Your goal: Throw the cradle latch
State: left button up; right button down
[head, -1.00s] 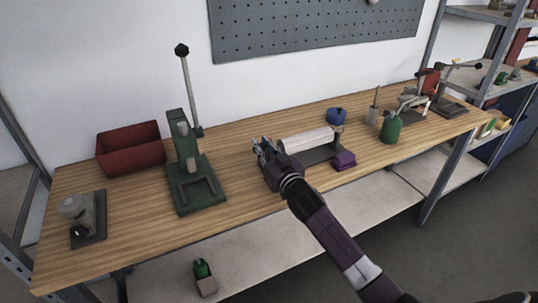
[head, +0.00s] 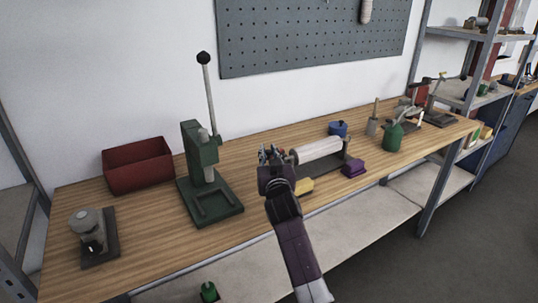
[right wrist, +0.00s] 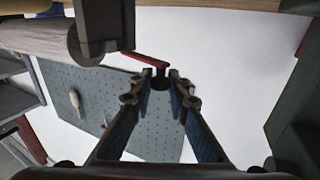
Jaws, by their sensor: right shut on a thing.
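The cradle (head: 325,172) stands on the wooden bench and holds a pale roll (head: 316,149) lying across it. In the right wrist view, the cradle's dark end bracket (right wrist: 103,22) is at the upper left. A red latch lever (right wrist: 146,59) reaches from it to a black knob (right wrist: 160,80). My right gripper (head: 268,154) is at the cradle's left end. In the right wrist view, its fingers (right wrist: 160,76) are shut on the knob, one at each side. The latch is too small to make out in the head view. My left gripper is not in view.
A purple block (head: 353,168) and a yellow block (head: 305,187) are near the cradle. A blue pot (head: 338,128) and a green can (head: 392,137) stand farther right.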

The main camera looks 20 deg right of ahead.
jog(key=c, duration=2.2)
grip_release()
jog(key=shift+a, duration=0.1)
jog(key=shift+o, duration=0.2)
jog(key=shift+s, duration=0.45)
jog(key=v, duration=1.1)
jog(key=shift+a, duration=0.1)
